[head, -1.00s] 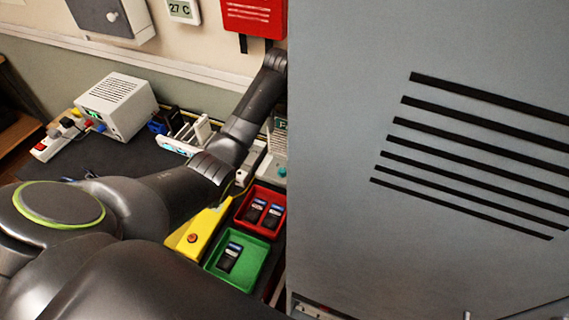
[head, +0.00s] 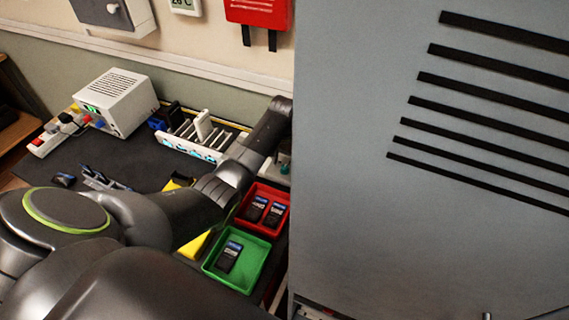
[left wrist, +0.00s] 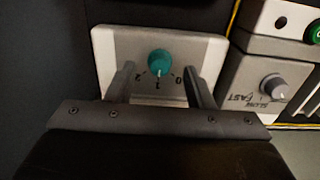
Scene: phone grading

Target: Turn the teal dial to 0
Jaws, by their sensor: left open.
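In the left wrist view the teal dial (left wrist: 159,60) sits on a pale panel (left wrist: 108,48) marked 2, 1 and 0, seen upside down. Its white pointer line is at the 1; the 0 is to the right in this picture. My left gripper (left wrist: 160,76) is open, with one finger on each side of the dial's front and nothing between them. I cannot tell whether a finger touches the dial. In the head view my left arm reaches toward the cabinet edge, and its fingers are hidden. My right gripper is not in view.
A grey box with a SLOW/FAST knob (left wrist: 273,87) stands right of the dial panel. In the head view a large grey cabinet (head: 350,90) blocks the right side. A red tray (head: 245,222) and a green tray (head: 210,265) hold phones. A white slotted rack (head: 190,147) stands behind my arm.

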